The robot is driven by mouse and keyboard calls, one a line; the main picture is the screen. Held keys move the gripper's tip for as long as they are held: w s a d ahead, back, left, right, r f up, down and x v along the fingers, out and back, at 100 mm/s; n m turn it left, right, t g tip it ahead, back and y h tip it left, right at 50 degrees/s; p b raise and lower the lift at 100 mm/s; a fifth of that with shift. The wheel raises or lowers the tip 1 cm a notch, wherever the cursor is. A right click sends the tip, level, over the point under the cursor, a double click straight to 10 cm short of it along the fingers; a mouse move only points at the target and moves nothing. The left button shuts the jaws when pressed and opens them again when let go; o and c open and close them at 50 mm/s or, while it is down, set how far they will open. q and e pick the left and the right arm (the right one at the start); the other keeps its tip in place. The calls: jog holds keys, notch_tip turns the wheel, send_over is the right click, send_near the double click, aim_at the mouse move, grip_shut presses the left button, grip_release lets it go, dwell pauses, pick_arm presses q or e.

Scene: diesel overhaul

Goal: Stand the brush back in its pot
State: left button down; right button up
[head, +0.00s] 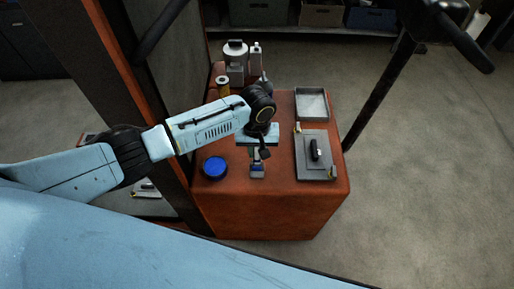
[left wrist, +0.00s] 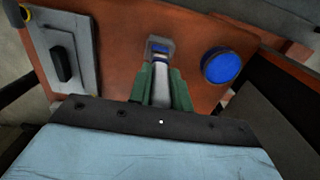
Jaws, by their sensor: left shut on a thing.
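My left gripper (head: 257,152) is above the front middle of the red bench top, pointing down. In the left wrist view its green fingers (left wrist: 161,90) are shut on a pale-handled tool with a blue end, which looks like the brush (left wrist: 161,70). The brush also shows below the gripper in the head view (head: 257,167). A small grey square piece (left wrist: 151,43) shows around or behind the blue end; I cannot tell whether they touch. My right gripper is not in view.
A grey plate (head: 311,171) with a black part (head: 316,149) lies at the right of the bench. A grey tray (head: 311,105) is behind it. The bench's front is clear.

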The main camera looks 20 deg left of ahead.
aim_at(257, 163)
pick_arm(q)
jog(key=shift+f+b, duration=0.65)
jog(key=shift+f, duration=1)
jog(key=c, duration=1.2)
grip_release()
notch_tip(257, 163, up, 14)
jog(key=shift+f+p, duration=0.25)
jog(key=shift+p, duration=0.35)
